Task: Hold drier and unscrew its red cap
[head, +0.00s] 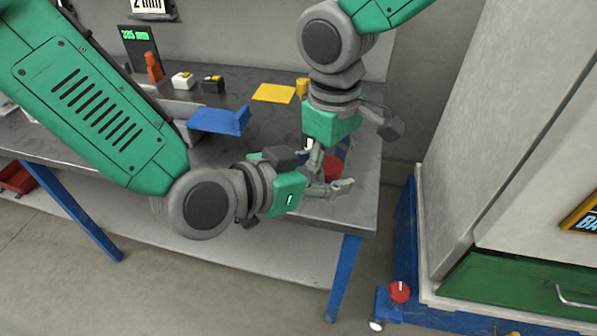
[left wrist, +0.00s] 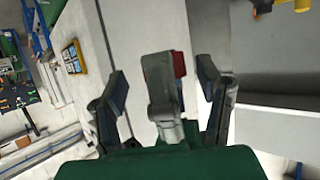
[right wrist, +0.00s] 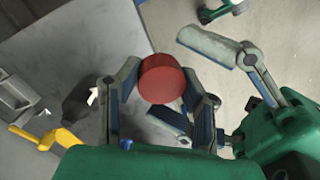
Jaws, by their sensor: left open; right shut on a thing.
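The red cap (right wrist: 163,78) shows as a round red piece between the fingers of my right gripper (right wrist: 163,98) in the right wrist view. The drier's body below the cap is hidden. In the head view the cap (head: 332,166) is partly covered by my right gripper (head: 319,158), which is shut on the drier above the table's right end. My left gripper (head: 328,188) is open beside it. In the left wrist view a grey finger of my right gripper and a sliver of the red cap (left wrist: 179,64) show between my left gripper's spread fingers (left wrist: 163,82).
On the table (head: 355,200) are a blue bracket-like piece (head: 221,120), a yellow sheet (head: 273,93), white (head: 183,81) and black (head: 213,84) button boxes and an orange bottle (head: 154,67). A tall grey cabinet (head: 500,130) stands right, beyond a floor gap.

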